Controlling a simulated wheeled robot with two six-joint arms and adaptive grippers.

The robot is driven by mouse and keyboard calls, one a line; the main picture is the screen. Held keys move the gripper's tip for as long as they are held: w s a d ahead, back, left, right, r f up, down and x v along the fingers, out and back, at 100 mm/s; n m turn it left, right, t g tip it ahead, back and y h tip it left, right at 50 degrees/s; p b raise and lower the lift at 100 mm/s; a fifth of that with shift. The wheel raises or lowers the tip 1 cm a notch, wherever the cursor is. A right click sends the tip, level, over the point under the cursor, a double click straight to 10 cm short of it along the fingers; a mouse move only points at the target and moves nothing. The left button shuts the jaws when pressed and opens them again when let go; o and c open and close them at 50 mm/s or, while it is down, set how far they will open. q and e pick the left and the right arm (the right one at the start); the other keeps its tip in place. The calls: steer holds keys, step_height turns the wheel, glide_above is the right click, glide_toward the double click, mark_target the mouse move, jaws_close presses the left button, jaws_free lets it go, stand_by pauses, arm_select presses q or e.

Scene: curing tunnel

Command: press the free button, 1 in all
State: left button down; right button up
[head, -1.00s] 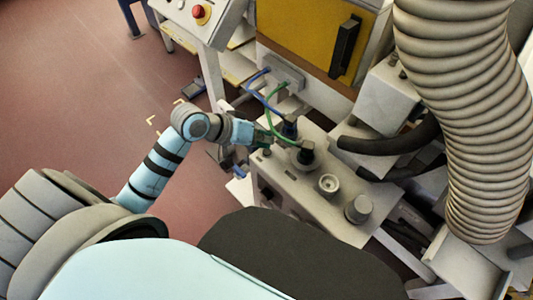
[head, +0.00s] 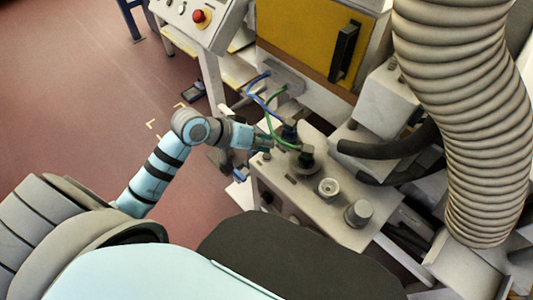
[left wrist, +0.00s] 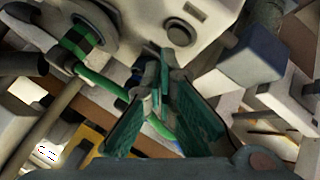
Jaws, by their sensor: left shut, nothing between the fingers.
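A pale control box (head: 300,200) stands right of my left arm. A small round grey button (left wrist: 180,32) shows on a pale face in the left wrist view, uncovered, just beyond my fingertips. A small dark knob, perhaps the same one, shows near the gripper in the head view (head: 266,156). I cannot tell whether the tips touch anything. My right gripper is not in view.
A ring-shaped fitting (head: 328,188) and grey knob (head: 358,213) stand to the right. A large ribbed hose (head: 460,120) hangs at right.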

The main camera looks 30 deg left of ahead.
arm_select(q)
steer(key=shift+f, duration=0.1)
stand_by(0.3)
steer(key=shift+f, duration=0.35)
steer(key=shift+f, duration=0.4)
stand_by(0.6)
steer(key=shift+r, duration=0.1)
steer(key=shift+r+p, duration=0.8)
steer(key=shift+p, duration=0.5)
step_height(320, 180, up, 5)
steer(key=p, duration=0.6)
